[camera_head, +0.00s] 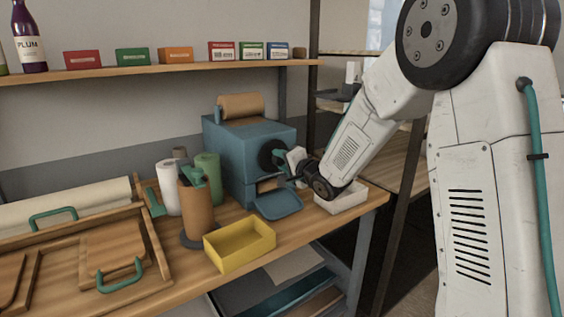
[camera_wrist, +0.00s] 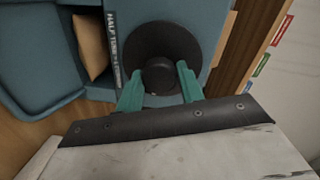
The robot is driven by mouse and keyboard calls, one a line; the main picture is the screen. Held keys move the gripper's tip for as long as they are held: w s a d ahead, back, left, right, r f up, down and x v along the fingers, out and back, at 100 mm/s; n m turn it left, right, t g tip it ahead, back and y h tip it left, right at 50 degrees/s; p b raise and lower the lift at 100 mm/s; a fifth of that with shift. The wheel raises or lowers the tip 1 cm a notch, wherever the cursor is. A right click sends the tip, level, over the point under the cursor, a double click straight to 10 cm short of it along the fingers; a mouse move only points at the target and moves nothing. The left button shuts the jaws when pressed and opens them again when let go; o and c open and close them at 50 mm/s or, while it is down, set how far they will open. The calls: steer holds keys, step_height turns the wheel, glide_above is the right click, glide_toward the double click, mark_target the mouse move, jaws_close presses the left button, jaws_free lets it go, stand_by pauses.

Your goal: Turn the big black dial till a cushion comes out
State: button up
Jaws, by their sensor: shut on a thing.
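The big black dial (camera_head: 272,155) is on the front of a blue machine (camera_head: 225,150). In the wrist view the dial (camera_wrist: 150,42) is a round disc with a raised hub between my teal fingers. My gripper (camera_wrist: 159,78) is shut on the dial's hub, one finger on each side; in the head view my gripper (camera_head: 287,160) partly hides the dial. A brown cushion (camera_wrist: 90,46) shows in the machine's opening beside the dial, above the blue tray (camera_head: 279,205). The brown piece in that opening also shows in the head view (camera_head: 267,186). The tray looks empty.
A yellow bin (camera_head: 240,247) stands empty in front of the machine, with a brown roll (camera_head: 196,208) left of it. A white tray (camera_head: 343,198) lies under my wrist at right. A brown paper roll (camera_head: 241,105) sits on top of the machine. Small boxes line the shelf above.

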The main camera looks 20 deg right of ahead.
steer(key=shift+d, duration=0.1)
stand_by(0.4)
steer(key=o, duration=1)
steer(key=shift+s, duration=0.1)
steer(key=v, duration=0.7)
steer(key=shift+s+d, duration=0.15)
steer(key=shift+s, duration=0.1)
